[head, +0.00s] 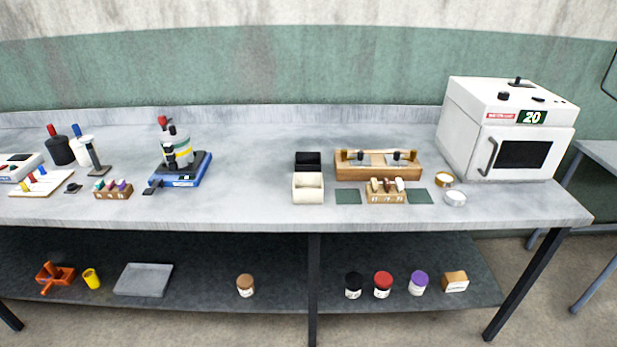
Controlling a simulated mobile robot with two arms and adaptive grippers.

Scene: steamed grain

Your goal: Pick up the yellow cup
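The yellow cup (91,279) is small and stands upright on the lower shelf at the far left of the head view. An orange-red object (55,276) lies just left of it, and a flat grey slab (143,280) lies to its right. Nothing covers the cup. Neither of my grippers shows in the head view.
The table edge (400,222) overhangs the lower shelf (200,298). The shelf also holds a brown-lidded jar (245,286), a red-lidded jar (383,285) and other jars. On the tabletop are a blue-based device (180,168), wooden racks and a white oven (510,130).

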